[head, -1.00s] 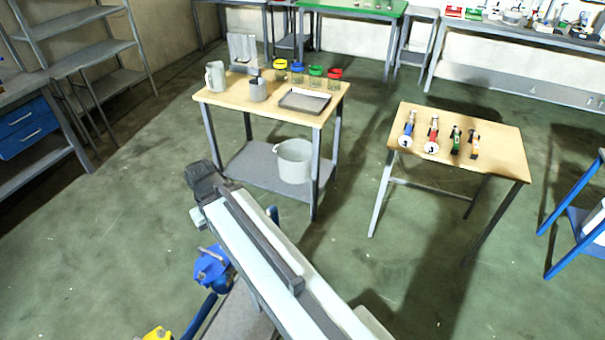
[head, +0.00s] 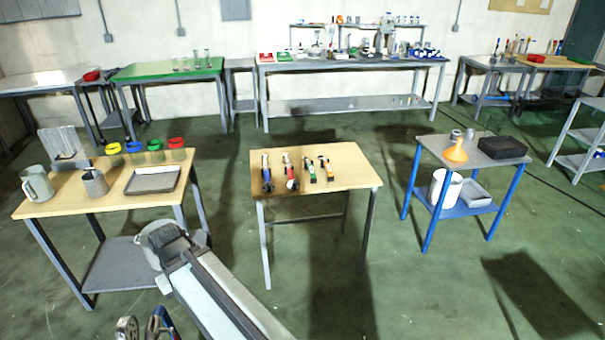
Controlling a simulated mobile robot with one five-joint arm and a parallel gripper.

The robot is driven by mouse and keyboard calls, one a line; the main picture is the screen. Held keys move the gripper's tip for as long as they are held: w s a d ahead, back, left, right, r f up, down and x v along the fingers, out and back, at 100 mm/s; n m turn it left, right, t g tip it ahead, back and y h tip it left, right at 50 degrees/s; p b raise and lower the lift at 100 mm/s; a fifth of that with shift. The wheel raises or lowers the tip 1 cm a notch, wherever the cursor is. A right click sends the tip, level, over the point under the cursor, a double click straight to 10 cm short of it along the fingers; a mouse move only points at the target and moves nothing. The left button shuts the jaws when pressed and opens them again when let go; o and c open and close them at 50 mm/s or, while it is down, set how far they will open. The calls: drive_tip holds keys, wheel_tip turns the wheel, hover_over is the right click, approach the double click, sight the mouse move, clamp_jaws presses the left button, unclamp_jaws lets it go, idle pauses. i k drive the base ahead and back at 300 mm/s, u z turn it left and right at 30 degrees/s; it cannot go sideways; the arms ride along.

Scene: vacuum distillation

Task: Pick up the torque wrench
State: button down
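Several hand tools lie side by side on the small wooden-topped table (head: 345,176) in the middle. My gripper (head: 168,238) is at the far end of my arm, at lower left. In the picture it is left of the tool table and apart from the tools. Its fingers cannot be made out.
A wooden bench (head: 112,187) at left bears a grey jug (head: 37,184), a grey tray (head: 153,180) and jars with coloured lids. A blue-legged cart (head: 427,178) at right holds an orange funnel (head: 457,152) and a black box (head: 502,147). Floor (head: 330,300) before the tool table is clear.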

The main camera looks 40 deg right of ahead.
sight(267, 179)
drive_tip(key=z, duration=2.2)
drive_tip(key=i, duration=2.7)
drive_tip(key=u, duration=3.95)
drive_tip(key=i, duration=0.3)
drive_tip(key=u, duration=0.05)
